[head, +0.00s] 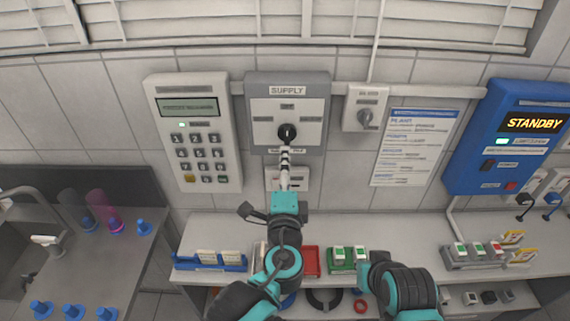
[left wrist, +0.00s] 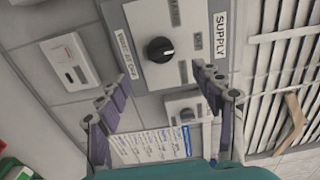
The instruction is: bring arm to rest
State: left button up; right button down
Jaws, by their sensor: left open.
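The grey SUPPLY panel (head: 257,82) is on the tiled wall, with a dark round knob (head: 287,132) at its middle. My left gripper (head: 286,165) is below the knob in the head view, its arm reaching up from the bottom. In the left wrist view, my left gripper (left wrist: 160,78) is open, its two fingers apart with nothing between them. The knob (left wrist: 160,49) shows beyond the fingertips, seemingly untouched, its light mark pointing toward the SUPPLY-label side. My right arm shows at the lower right of the head view; its gripper is not visible.
A keypad box (head: 194,135) and a small dial box (head: 364,108) flank the panel. A notice (head: 415,147) and a blue STANDBY unit (head: 507,137) are at right. Below, a shelf (head: 400,232) holds a red tray (head: 312,262), a green tray (head: 345,268) and a blue tray (head: 240,264).

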pick_arm(q)
jog(key=s+a+f+n+g+y+b, duration=0.2)
jog(key=s+a+f+n+g+b, duration=0.1)
jog(key=a+f+n, duration=0.45)
jog(key=s+a+f+n+g+y+b, duration=0.2)
jog(key=s+a+f+n+g+b, duration=0.15)
jog(key=a+f, duration=0.55)
jog(key=s+f+n+g+h+b, duration=0.3)
jog(key=s+f+n+g+h, duration=0.1)
jog(key=s+f+n, duration=0.3)
jog(key=s+f, duration=0.1)
jog(key=s, duration=0.1)
jog(key=shift+s+a+f, duration=0.3)
jog(key=shift+a, duration=0.1)
